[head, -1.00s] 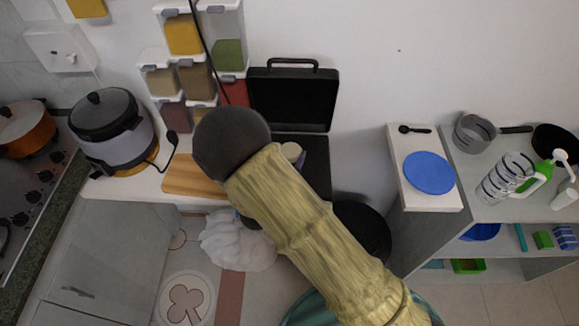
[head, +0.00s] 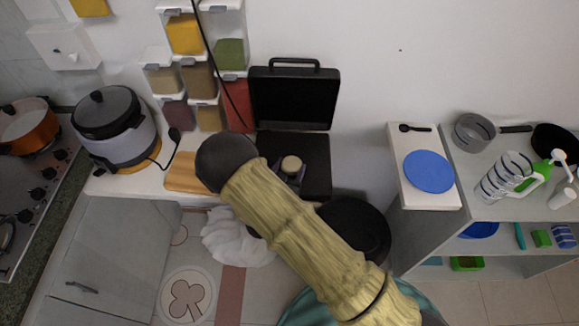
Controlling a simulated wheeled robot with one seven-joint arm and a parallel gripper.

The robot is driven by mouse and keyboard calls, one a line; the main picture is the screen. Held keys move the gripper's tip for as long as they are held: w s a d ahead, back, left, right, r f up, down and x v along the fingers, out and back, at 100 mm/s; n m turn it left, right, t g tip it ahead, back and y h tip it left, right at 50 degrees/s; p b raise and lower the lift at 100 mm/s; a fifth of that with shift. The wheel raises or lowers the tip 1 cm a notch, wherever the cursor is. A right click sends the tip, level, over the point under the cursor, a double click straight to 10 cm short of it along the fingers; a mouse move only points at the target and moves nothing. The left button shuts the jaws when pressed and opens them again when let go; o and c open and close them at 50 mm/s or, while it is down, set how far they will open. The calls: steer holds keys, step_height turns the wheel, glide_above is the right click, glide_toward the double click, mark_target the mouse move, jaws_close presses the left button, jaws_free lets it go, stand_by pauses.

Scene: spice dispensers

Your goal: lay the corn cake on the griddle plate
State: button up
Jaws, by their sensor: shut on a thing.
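The black griddle (head: 294,94) stands open on the counter with its lid upright against the wall. Its dark lower plate (head: 316,165) lies flat in front of the lid. The corn cake (head: 291,164) is a small pale round piece over the plate. My gripper (head: 290,174) is shut on it, partly hidden behind my arm. I cannot tell whether the cake touches the plate.
A wooden board (head: 184,172) lies left of the griddle, partly behind my arm. A rice cooker (head: 115,128) stands further left. Spice dispensers (head: 198,77) hang on the wall. A shelf with a blue plate (head: 428,171) is at the right.

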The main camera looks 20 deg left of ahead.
steer(key=shift+f, duration=0.2)
steer(key=o, duration=1)
steer(key=shift+r, duration=0.1)
steer(key=shift+r, duration=0.15)
steer(key=s+b, duration=0.1)
steer(key=s, duration=0.3)
steer(key=s+r+b, duration=0.1)
steer(key=s, duration=0.3)
steer(key=s+a+b, duration=0.1)
steer(key=s, duration=0.3)
steer(key=shift+r, duration=0.3)
steer(key=shift+w, duration=0.1)
